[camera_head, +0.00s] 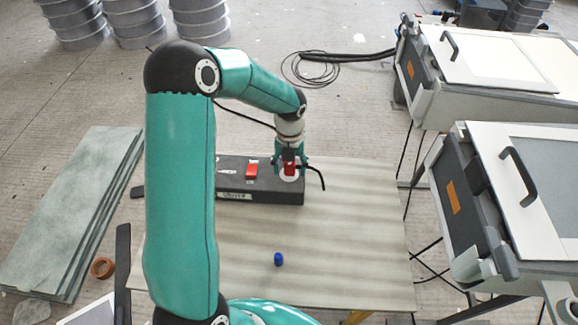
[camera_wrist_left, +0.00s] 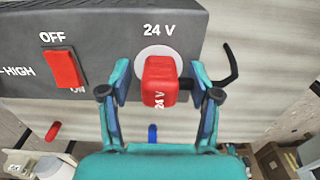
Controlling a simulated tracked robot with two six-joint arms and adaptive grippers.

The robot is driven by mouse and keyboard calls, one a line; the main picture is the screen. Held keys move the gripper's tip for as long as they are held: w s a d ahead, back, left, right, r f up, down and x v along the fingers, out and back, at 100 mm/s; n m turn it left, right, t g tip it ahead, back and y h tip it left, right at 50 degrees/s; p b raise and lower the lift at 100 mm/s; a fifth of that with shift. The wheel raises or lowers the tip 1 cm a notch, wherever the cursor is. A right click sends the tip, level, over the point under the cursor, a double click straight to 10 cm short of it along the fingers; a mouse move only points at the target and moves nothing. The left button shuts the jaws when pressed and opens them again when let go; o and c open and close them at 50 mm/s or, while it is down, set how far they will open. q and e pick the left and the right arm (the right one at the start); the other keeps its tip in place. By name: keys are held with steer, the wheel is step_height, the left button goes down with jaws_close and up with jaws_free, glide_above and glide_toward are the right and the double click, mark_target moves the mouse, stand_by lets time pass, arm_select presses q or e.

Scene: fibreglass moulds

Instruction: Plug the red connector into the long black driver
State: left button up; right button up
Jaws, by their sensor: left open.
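The long black driver (camera_head: 262,195) lies on the table with a red OFF/ON switch (camera_wrist_left: 66,70) and a white round socket (camera_wrist_left: 147,52) marked 24 V. The red connector (camera_wrist_left: 160,82), also marked 24 V, stands at this socket and covers most of it; in the head view the connector (camera_head: 290,170) is partly hidden by my gripper. It appears seated in the socket, though its depth is hidden. My left gripper (camera_wrist_left: 160,70) is open, with one finger on each side of the connector and visible gaps. My right gripper is not in view.
A blue cylindrical piece (camera_head: 278,259) stands on the table (camera_head: 350,240), which is mostly clear in front of the driver. A black cable (camera_wrist_left: 229,66) shows right of the connector. White-lidded machines (camera_head: 530,180) stand at the right.

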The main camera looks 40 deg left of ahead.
arm_select(q)
jaws_close()
stand_by(0.4)
steer(key=shift+r, duration=0.15)
step_height(320, 180, up, 20)
steer(key=shift+p, duration=0.35)
stand_by(0.4)
